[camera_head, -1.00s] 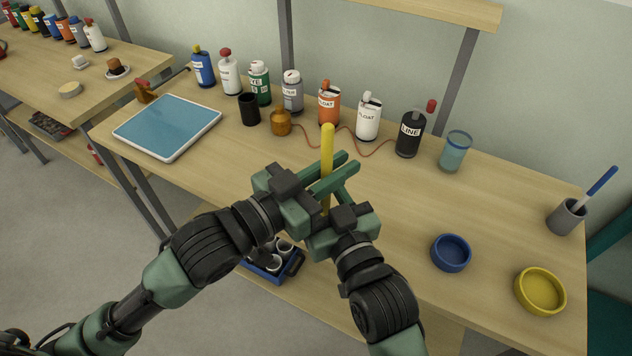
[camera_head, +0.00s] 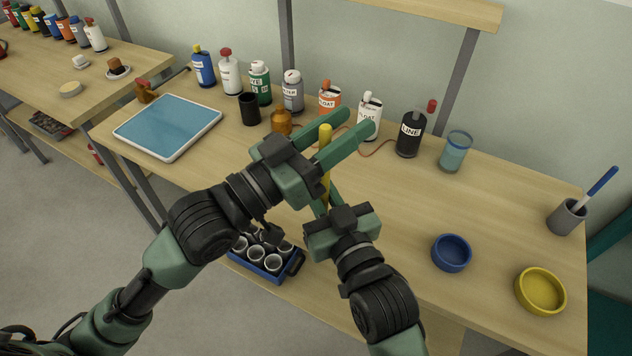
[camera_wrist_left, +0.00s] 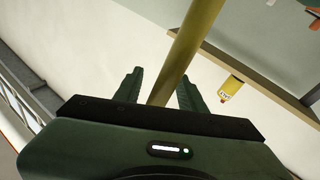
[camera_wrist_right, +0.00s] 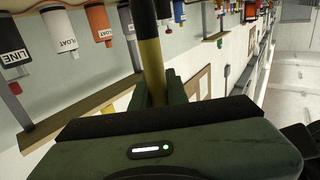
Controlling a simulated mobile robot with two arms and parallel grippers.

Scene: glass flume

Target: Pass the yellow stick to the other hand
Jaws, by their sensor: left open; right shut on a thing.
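The yellow stick (camera_head: 325,136) stands near upright above the bench, its lower part hidden by my grippers. My right gripper (camera_head: 326,199) is shut on the stick low down; the right wrist view shows the stick (camera_wrist_right: 153,72) between its fingers, with a dark section above the yellow. My left gripper (camera_head: 352,121) is open higher up, its two fingers spread on either side of the stick. In the left wrist view the stick (camera_wrist_left: 185,50) passes between the parted fingers; whether it touches either one I cannot tell.
Several bottles, including a black one (camera_head: 410,134), line the bench's back. A blue tray (camera_head: 168,126) lies left. A blue bowl (camera_head: 451,252), a yellow bowl (camera_head: 540,290) and a grey cup (camera_head: 566,217) stand right. A blue caddy of cups (camera_head: 268,272) sits below the front edge.

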